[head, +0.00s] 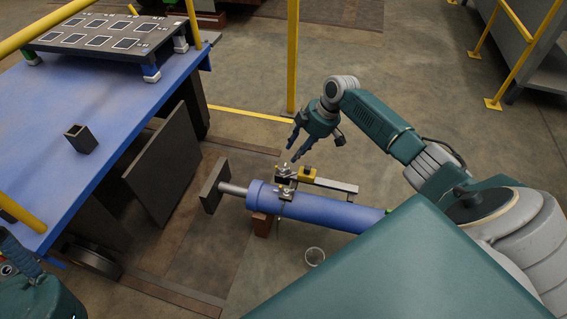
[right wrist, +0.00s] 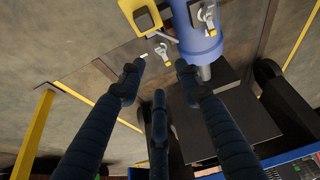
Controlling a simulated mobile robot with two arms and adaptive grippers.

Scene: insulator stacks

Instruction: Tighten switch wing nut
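In the right wrist view the fingertips (right wrist: 159,76) are below that fitting. My left gripper is not clearly in view.
A yellow block (head: 308,174) sits on the bracket bar beside the fitting. A blue table (head: 105,110) stands at left with a panel board (head: 95,33). A yellow post (head: 292,60) stands behind the gripper. A small round cup (head: 315,256) is on the floor below the cylinder.

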